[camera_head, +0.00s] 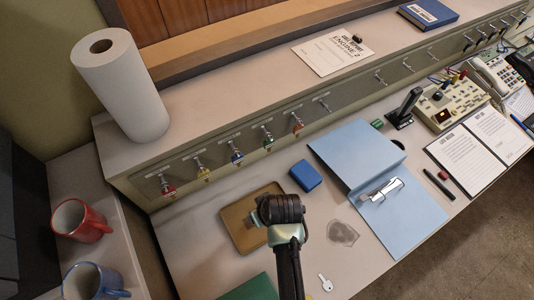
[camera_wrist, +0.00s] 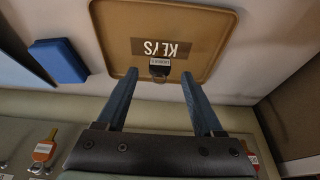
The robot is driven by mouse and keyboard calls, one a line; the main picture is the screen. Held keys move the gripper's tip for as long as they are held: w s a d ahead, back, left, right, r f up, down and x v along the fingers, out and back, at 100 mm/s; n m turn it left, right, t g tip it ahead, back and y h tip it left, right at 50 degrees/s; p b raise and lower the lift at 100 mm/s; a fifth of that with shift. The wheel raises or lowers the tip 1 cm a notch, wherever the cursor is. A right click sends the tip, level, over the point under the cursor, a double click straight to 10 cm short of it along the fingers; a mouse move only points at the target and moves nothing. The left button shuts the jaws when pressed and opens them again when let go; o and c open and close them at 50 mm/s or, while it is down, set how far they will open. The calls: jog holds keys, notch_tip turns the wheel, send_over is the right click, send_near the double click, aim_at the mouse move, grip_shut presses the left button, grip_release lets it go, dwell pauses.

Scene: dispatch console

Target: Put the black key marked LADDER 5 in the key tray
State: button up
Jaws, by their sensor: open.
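The key tray is a shallow tan tray (camera_head: 236,232) on the desk; it fills the top of the wrist view (camera_wrist: 112,30), with a brown KEYS label (camera_wrist: 205,47). A black key tag with a small white label (camera_wrist: 159,62) lies in the tray over the label's edge; its lettering is too small to read surely. My gripper (camera_wrist: 158,76) is open, its two blue fingers spread on either side of the tag and apart from it. In the head view my gripper (camera_head: 260,214) is over the tray's right part and hides the tag.
Colored keys hang on hooks along the panel (camera_head: 237,157). A blue folder (camera_head: 357,155), a clear bag (camera_head: 342,233) and a loose key (camera_head: 325,283) lie to the right. Two mugs (camera_head: 79,221) stand at left.

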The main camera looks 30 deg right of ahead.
jog(key=v, duration=0.8)
jog(key=shift+r, duration=0.2)
jog(key=w+a+r+t+h, duration=0.1)
jog(key=w+r+t, duration=0.4)
jog(key=r, duration=0.6)
jog(key=w+a+r+t, duration=0.1)
jog(key=w+r+t, duration=0.1)
jog(key=w+r, duration=0.7)
jog(key=w+a+r+t+h, duration=0.1)
jog(key=w+r+t, duration=0.25)
jog(key=r, duration=0.95)
jog(key=s+a+r+t, duration=0.1)
jog(key=a+r+t, duration=0.15)
jog(key=r, duration=0.55)
jog(key=s+a+r+t, duration=0.15)
jog(key=r+t, duration=0.25)
jog(key=r, duration=0.4)
jog(key=s+a+r+t+y, duration=0.1)
jog(key=s+a+r+t, duration=0.1)
jog(key=s+r, duration=0.3)
jog(key=s+a+r+t, duration=0.3)
jog(key=s+r+t, duration=0.1)
jog(key=r, duration=0.8)
jog(key=shift+s+a+r+y, duration=0.2)
jog(key=shift+s+r+y, duration=0.2)
jog(key=shift+s, duration=0.5)
